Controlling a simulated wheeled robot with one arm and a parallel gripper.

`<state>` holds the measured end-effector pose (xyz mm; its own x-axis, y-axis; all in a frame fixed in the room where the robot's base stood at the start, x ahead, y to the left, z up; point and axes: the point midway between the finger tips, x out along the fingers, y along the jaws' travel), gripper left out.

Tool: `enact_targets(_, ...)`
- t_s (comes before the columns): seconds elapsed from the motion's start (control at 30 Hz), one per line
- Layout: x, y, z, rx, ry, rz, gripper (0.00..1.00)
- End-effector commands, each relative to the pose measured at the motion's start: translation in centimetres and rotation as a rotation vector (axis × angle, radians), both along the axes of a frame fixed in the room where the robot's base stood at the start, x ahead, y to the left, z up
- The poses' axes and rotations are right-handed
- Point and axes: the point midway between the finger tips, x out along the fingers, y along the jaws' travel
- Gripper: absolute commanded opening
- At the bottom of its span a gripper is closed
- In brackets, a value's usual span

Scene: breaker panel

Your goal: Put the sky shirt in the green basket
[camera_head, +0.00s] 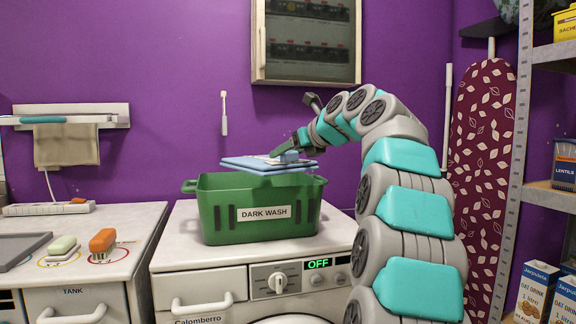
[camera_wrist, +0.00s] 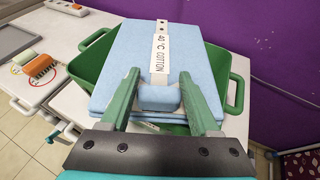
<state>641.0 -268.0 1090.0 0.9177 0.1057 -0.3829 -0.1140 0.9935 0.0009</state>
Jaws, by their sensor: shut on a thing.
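The sky shirt (camera_head: 262,165) is a light blue folded stack, held level just above the open top of the green basket (camera_head: 222,218). The basket stands on the washing machine and carries a "DARK WASH" label. In the wrist view the shirt (camera_wrist: 203,52) has a white "40 °C COTTON" tag, and the basket rim (camera_wrist: 95,38) shows around and below it. My gripper (camera_head: 290,152) is over the shirt. In the wrist view my gripper's green fingers (camera_wrist: 160,92) are shut on the blue block on the shirt's top. The basket's inside is mostly hidden.
The washing machine (camera_head: 215,280) has a dial and an "OFF" display. On the left counter are a green-topped brush (camera_head: 62,246) and an orange brush (camera_head: 102,242). A breaker panel (camera_head: 307,42) hangs behind. Shelves and an ironing board (camera_head: 482,150) stand right.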

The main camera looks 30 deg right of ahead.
Motion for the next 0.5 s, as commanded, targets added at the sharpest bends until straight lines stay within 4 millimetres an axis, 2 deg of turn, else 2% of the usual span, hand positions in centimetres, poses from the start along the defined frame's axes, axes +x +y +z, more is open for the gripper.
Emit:
enact_targets(0.17,1.2,-0.9,0.0,0.0,-0.002,-0.001,0.0)
enact_targets(0.5,1.7,-1.3,-0.1,-0.001,-0.003,-0.001,0.0)
